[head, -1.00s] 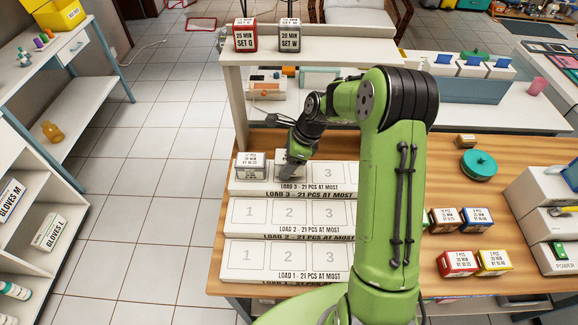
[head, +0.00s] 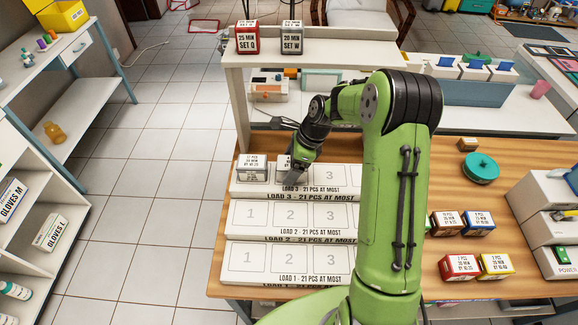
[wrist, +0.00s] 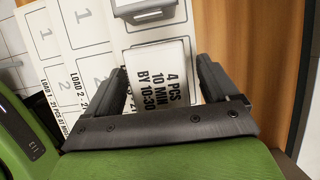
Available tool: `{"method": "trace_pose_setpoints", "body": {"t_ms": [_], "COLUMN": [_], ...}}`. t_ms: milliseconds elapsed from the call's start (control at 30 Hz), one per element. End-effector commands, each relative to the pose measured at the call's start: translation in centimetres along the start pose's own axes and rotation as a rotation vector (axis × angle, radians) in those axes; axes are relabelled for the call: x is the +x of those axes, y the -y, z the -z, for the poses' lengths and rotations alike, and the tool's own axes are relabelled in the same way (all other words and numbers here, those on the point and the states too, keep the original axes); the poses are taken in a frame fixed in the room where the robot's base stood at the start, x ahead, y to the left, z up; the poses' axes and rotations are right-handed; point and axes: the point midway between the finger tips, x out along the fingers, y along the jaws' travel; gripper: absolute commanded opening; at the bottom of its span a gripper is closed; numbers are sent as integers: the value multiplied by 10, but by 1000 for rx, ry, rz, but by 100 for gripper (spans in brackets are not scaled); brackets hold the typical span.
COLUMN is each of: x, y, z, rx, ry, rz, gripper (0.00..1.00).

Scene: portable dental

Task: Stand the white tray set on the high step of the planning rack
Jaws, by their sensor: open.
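The white tray set (wrist: 158,72), labelled 4 PCS, 10 MIN, BY 10:30, stands on the back step, marked LOAD 3, of the white planning rack (head: 290,250). It is over the second place of that step. In the head view the white set (head: 283,163) is partly hidden by my gripper (head: 297,174). In the wrist view my gripper (wrist: 162,75) is open, with one finger on each side of the white set. Whether the fingers touch it I cannot tell. A grey set (head: 252,167) stands beside it on place 1.
Place 3 (head: 330,175) and the LOAD 2 and LOAD 1 steps look empty. Several coloured sets, such as a red one (head: 459,267), stand right of my arm. A raised shelf (head: 340,52) behind the rack bears a red set (head: 247,38) and another grey set (head: 290,38).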

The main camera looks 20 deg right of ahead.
Motion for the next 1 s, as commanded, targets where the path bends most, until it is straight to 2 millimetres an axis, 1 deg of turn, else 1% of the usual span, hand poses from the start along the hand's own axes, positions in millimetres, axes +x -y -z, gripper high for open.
{"method": "trace_pose_setpoints", "body": {"t_ms": [33,100,200,300,400,467,567,667,767,800,867,900,967,1000], "x": [-16,-36,-64,-87,-102,-106,-116,-139,-170,-183,-200,-210,-223,-230], "y": [2,1,1,1,1,0,-6,-29,-69,-87,-116,-137,-168,-188], "z": [0,-1,0,-1,0,0,-5,-21,-37,-42,-46,-47,-45,-42], "rx": [1,2,2,0,1,0,-55,-260,-567,-695,-891,-1023,-1222,-1352], "ry": [0,0,0,0,0,0,-19,-87,-190,-232,-295,-338,-400,-440], "rz": [8,8,8,6,4,4,11,37,67,76,86,93,100,104], "gripper": [87,87,87,87,87,87,87,87,87,87,87,87,87,87]}}
